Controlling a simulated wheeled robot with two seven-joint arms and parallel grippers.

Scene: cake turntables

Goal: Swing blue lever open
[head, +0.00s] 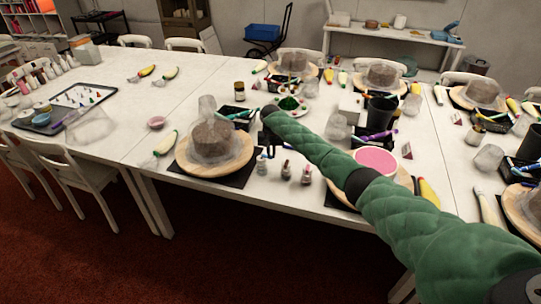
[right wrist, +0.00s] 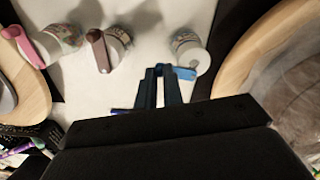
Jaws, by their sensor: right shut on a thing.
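Three small jars with coloured levers on top stand on the white table. In the right wrist view the blue lever (right wrist: 185,73) sits on the jar nearest the cake board; that jar (right wrist: 190,52) is pale with a white lid. Brown (right wrist: 98,50) and pink (right wrist: 20,42) levers sit on the other two. My right gripper (right wrist: 161,72) is shut on the inner end of the blue lever, and the lever's outer end sticks out beside the fingers. In the head view my right gripper (head: 268,151) is small and dark above the jars. My left gripper is not in view.
A wooden cake board (head: 187,158) with a covered cake stands left of the jars. A board with a pink disc (head: 376,160) stands to their right. The front table edge is close to the jars.

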